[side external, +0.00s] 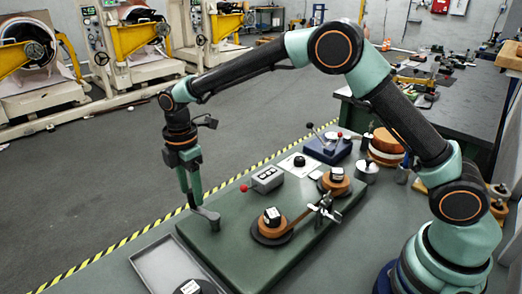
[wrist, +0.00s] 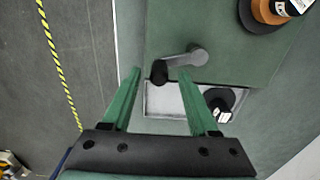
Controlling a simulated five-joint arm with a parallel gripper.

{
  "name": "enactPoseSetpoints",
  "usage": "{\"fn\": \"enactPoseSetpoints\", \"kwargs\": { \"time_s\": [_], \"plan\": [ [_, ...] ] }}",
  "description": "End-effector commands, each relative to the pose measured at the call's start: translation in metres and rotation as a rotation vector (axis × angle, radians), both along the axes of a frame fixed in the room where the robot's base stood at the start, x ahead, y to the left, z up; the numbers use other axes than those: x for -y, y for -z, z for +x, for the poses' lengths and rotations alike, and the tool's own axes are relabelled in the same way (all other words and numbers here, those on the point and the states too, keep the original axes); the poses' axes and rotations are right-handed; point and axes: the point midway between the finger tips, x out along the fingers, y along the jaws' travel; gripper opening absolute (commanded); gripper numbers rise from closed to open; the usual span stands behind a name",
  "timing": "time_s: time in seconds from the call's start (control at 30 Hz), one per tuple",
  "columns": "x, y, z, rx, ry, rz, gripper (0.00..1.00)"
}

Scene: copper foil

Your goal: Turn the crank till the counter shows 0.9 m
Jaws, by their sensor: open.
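The crank (wrist: 184,60) is a grey arm with a round hub on the green board and a dark handle (wrist: 159,72) at its left end. It also shows in the side view (side external: 208,217). My gripper (side external: 191,203) is open, pointing down at the crank. In the wrist view its fingers (wrist: 159,75) appear on either side of the handle; contact cannot be told. A grey box with dark windows (side external: 268,179) and a red knob, apparently the counter, stands on the board; its figures are too small to read.
Copper foil rolls (side external: 272,222) (side external: 336,181) sit on the green board (side external: 232,246), with a metal clamp-like fixture (side external: 326,208) beside the front roll. A blue lever device (side external: 326,150) stands behind.

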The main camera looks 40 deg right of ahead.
Motion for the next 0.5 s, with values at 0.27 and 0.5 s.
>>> {"fn": "enactPoseSetpoints", "kwargs": {
  "time_s": [0.27,0.5],
  "plan": [
    [0.000,-0.026,0.001,0.003,0.000,0.001,0.60],
    [0.000,-0.047,0.001,0.003,0.000,0.001,0.60]
  ]
}}
